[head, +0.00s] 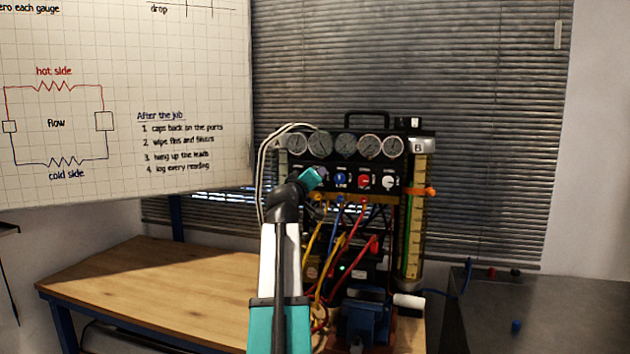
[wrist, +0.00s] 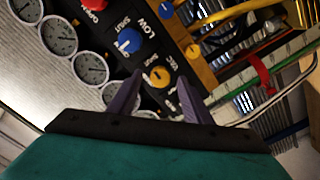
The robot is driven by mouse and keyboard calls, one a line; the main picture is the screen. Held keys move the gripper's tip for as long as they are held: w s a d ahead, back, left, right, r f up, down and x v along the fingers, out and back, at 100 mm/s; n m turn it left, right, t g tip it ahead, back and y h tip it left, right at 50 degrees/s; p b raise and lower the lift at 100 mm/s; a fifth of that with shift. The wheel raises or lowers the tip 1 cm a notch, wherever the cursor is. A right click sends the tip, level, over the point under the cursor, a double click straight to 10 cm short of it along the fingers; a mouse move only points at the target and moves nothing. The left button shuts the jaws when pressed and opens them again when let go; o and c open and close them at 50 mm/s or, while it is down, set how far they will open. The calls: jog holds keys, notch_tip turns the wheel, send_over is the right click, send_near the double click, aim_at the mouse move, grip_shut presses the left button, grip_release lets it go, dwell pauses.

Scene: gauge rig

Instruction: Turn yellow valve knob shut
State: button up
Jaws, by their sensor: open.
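The yellow valve knob (wrist: 161,77) sits on the black panel of the gauge rig (head: 353,182). In the wrist view it shows between the tips of my gripper's two dark fingers (wrist: 158,84), with a gap to each finger. I cannot tell how far the fingertips are from the panel. My gripper is open and empty. In the head view the teal end of my gripper (head: 312,179) is in front of the panel's left part and hides the yellow knob. The knob's exact pointer angle is hard to read.
A blue knob (head: 340,178), a red knob (head: 363,181) and a white knob (head: 388,182) line the panel to the right. A row of gauges (head: 346,146) is above. Coloured hoses (head: 345,240) hang below. The wooden bench (head: 150,290) is clear at left.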

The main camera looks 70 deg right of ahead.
jog(key=a, duration=1.2)
jog(key=shift+s+b, duration=0.35)
